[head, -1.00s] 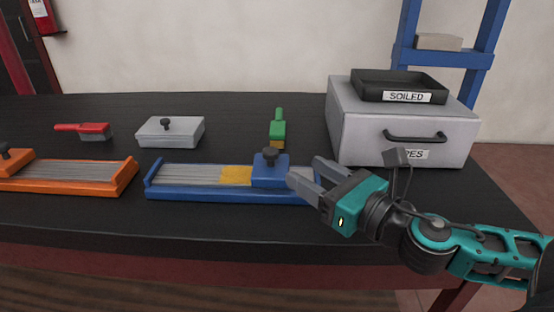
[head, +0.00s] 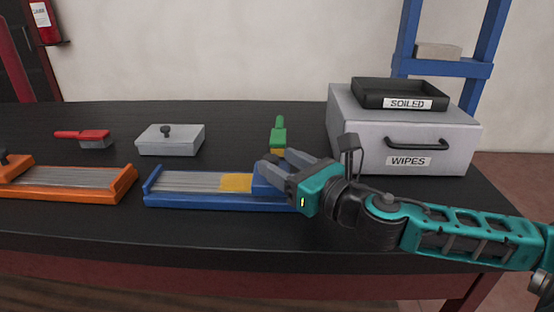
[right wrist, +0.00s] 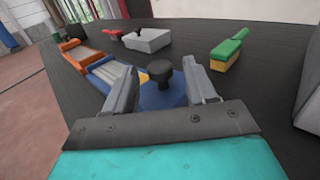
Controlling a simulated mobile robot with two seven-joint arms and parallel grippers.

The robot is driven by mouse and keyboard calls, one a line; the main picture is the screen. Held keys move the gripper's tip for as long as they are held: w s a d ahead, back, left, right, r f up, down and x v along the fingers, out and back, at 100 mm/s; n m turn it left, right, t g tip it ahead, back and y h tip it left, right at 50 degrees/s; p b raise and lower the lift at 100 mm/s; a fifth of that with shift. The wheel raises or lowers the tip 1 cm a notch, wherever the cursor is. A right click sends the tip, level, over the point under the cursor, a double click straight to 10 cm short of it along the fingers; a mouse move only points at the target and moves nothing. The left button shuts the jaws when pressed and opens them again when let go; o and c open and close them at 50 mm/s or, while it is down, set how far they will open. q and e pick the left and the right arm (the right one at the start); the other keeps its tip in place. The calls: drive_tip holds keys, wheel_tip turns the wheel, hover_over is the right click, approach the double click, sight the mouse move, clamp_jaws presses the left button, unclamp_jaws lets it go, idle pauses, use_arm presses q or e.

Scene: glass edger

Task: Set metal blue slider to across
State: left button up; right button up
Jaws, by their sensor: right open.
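The blue slider (head: 262,185) sits at the right end of its blue-framed metal track (head: 190,200), beside a yellow patch on the track. In the head view my right gripper (head: 268,167) is over the slider and hides much of it, with its knob out of sight. In the right wrist view the slider's black knob (right wrist: 161,75) stands between the two open fingers of my right gripper (right wrist: 162,88), apparently not gripped. The blue slider body (right wrist: 160,97) shows below the knob. My left gripper is not in view.
An orange-framed track (head: 75,185) lies to the left. Behind are a red-handled brush (head: 88,137), a grey lidded block (head: 170,140) and a green-handled brush (head: 278,132). A grey WIPES drawer box (head: 400,125) bearing a black SOILED tray (head: 385,93) stands at the back right.

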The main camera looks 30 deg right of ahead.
drive_tip(key=shift+w+a, duration=0.25)
drive_tip(key=shift+w, duration=0.6)
clamp_jaws()
